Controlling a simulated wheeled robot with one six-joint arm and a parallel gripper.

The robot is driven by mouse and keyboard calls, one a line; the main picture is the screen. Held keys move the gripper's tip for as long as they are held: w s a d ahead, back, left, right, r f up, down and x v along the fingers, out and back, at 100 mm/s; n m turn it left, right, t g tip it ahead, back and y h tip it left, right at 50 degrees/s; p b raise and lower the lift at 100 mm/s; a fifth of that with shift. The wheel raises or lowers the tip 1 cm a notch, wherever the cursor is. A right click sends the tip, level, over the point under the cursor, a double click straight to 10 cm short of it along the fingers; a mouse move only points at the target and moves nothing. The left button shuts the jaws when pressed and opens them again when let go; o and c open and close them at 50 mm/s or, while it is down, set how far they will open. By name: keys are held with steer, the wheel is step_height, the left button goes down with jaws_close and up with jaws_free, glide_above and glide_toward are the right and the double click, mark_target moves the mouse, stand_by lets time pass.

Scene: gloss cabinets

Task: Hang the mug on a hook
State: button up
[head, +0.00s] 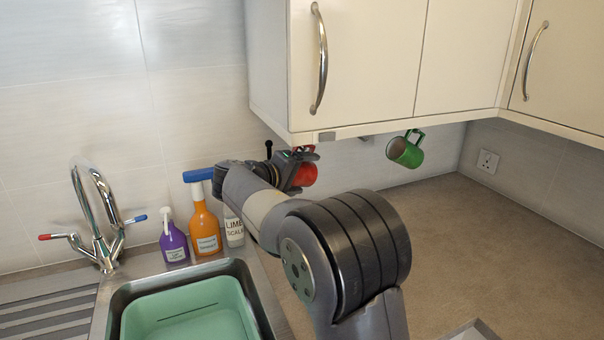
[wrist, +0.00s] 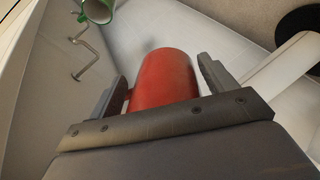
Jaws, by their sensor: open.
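A red mug (head: 308,175) is just below the wall cabinet's lower edge, partly hidden by my arm. In the wrist view the red mug (wrist: 165,75) is between the two fingers of my gripper (wrist: 163,80), which is open around it. Whether the fingers touch it is unclear, and its handle and any hook above it are not clearly seen. My gripper also shows in the head view (head: 296,172). A bare metal hook (wrist: 87,55) shows under the cabinet in the wrist view. A green mug (head: 405,151) hangs tilted under the cabinet, right of the red one.
The wall cabinet (head: 365,60) is close above my gripper. Purple (head: 174,243), orange (head: 204,226) and white (head: 233,228) bottles stand behind the sink with its green basin (head: 185,312). The brown worktop (head: 470,225) at right is clear. A dark round shape (wrist: 298,24) is at upper right.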

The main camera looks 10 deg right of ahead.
steer(key=shift+r, duration=0.5)
steer(key=b+v, duration=0.1)
steer(key=v, duration=0.9)
steer(key=shift+s+a+f+b, duration=0.2)
steer(key=shift+a+f+b, duration=0.1)
steer(key=s+d+b, duration=0.2)
steer(key=s+b, duration=0.4)
steer(key=s, duration=0.7)
steer(key=shift+s+d+b, duration=0.3)
steer(key=shift+s+d, duration=0.05)
stand_by(0.3)
